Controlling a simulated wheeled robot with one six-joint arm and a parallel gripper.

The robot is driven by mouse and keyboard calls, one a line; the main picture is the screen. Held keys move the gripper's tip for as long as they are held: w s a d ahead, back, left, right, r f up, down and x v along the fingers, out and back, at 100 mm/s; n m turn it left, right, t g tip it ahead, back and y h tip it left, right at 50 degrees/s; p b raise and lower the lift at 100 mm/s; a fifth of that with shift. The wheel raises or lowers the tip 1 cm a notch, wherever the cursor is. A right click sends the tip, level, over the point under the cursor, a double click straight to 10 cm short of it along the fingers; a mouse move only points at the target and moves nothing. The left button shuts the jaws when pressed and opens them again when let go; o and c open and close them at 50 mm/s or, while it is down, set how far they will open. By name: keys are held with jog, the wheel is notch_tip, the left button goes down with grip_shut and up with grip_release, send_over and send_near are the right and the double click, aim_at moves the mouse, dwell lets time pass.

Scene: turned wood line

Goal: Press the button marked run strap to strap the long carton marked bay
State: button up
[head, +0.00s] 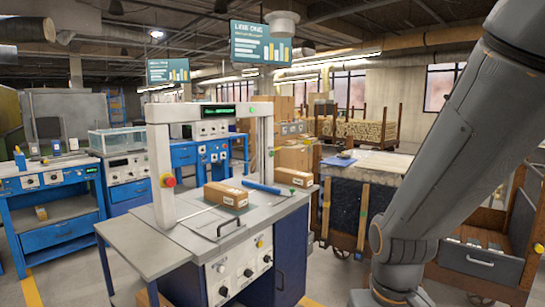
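A grey strapping machine with a white arch (159,160) stands in the middle of the head view on a blue cabinet. A brown carton (226,194) with a white label lies on its worktop within the arch; its marking is too small to read. A second, smaller carton (294,177) lies behind it to the right. A red button (168,181) sits on the left post. My arm fills the right side; my gripper is not in view.
A blue tool-like bar (270,188) lies on the worktop by the right post. A grey side shelf (140,248) juts out at the machine's left. Blue workbenches (60,235) stand further left. A wooden cart (475,262) with a drawer is at the right.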

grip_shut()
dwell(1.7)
